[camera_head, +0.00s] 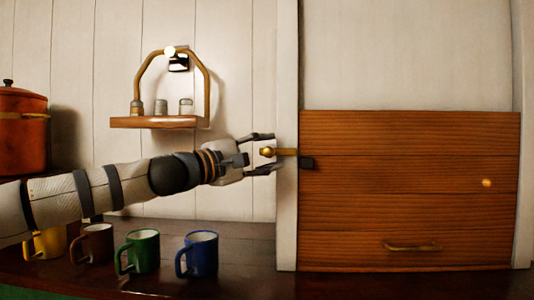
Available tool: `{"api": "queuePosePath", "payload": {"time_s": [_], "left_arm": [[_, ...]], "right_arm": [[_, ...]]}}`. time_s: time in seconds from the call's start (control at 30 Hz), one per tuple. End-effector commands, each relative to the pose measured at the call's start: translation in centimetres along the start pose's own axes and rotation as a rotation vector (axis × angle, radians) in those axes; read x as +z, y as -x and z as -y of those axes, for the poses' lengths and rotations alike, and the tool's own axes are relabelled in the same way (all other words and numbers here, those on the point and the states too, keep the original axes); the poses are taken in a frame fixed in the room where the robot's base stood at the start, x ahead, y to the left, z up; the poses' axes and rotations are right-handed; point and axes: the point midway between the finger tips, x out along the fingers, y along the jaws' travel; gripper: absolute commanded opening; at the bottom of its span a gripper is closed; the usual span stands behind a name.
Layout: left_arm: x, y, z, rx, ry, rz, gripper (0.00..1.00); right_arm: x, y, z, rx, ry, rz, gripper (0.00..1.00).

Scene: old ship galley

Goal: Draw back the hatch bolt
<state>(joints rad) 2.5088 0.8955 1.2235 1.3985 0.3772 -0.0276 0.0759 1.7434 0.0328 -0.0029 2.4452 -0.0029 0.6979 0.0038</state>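The hatch (410,210) is a panel of brown wooden planks in a pale frame at the right, with a brass handle (411,247) low on it. The bolt (284,152) is a short brass bar with a round knob (267,152) at its left end. It lies across the white post and its right end meets a dark catch (306,162) at the hatch's left edge. My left gripper (263,153) is open, its fingers above and below the knob, with gaps visible to both. My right gripper is not in view.
A small wall shelf (155,122) with a brass rail and several small shakers hangs above my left arm. Yellow, brown, green and blue mugs (202,254) stand on the dark counter (250,245) below it. An orange pot (22,130) is at the far left.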

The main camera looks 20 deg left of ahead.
Motion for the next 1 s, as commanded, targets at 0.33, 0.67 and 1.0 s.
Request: {"api": "queuePosePath", "payload": {"time_s": [0.33,0.67,1.0], "left_arm": [[-0.1,5.8,-0.2,0.005,0.0,-0.001,0.43],[0.0,11.6,-0.1,0.002,-0.002,0.0,0.43],[0.0,12.1,0.0,0.0,0.0,-0.001,0.43]], "right_arm": [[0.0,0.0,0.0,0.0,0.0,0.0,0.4],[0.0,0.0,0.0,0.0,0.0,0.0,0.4],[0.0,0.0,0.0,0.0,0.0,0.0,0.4]]}}
